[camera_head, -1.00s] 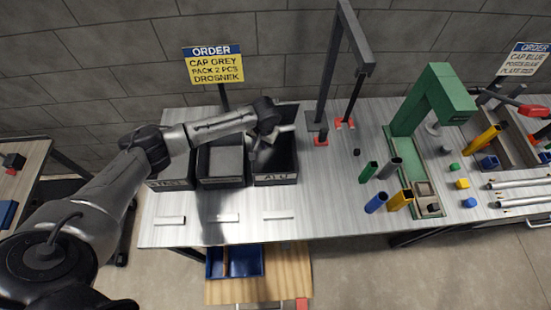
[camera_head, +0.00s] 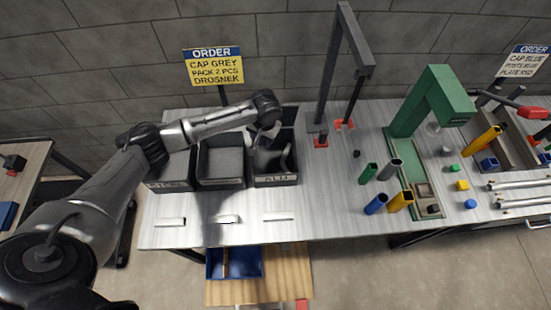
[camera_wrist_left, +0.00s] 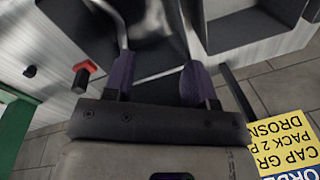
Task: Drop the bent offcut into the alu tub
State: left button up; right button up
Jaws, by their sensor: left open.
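The alu tub (camera_head: 275,180) is the dark right-hand bin of the row, with ALU on its front. My left gripper (camera_head: 266,146) points down into it, and its fingertips are partly hidden in the head view. In the left wrist view my left gripper (camera_wrist_left: 158,64) has its two purple fingers spread wide with nothing between them. A pale curved strip, apparently the bent offcut (camera_head: 286,157), shows inside the tub, right of the gripper. A pale strip also shows beside one finger in the left wrist view (camera_wrist_left: 121,24); I cannot tell whether it touches. My right gripper is out of view.
A grey bin (camera_head: 221,183) and the STEEL bin (camera_head: 168,186) stand left of the tub. A dark gantry frame (camera_head: 328,85) and a green press (camera_head: 436,95) stand to the right. Pale pieces (camera_head: 278,216) lie along the front. An order sign (camera_head: 213,67) stands behind.

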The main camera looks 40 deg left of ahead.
pick_arm(q)
notch_tip(320, 180, up, 10)
jog(key=d, duration=0.1)
jog(key=shift+w+d, duration=0.1)
dwell(0.7)
jog(key=s+d+f+m+t+h, duration=0.2)
jog(key=s+d+f+m, duration=0.3)
jog(key=s+d+f, duration=0.9)
jog(key=s+d+h, duration=0.1)
jog(key=s+d, duration=0.2)
jog(key=s, duration=0.4)
jog(key=s+a+r+t+y, duration=0.1)
jog(key=s+a+r+t, duration=0.15)
jog(key=s, duration=0.75)
notch_tip(320, 180, up, 17)
jog(key=a+p, duration=0.1)
jog(key=p, duration=1.6)
jog(key=shift+a+g, duration=0.15)
jog(key=shift+g, duration=0.2)
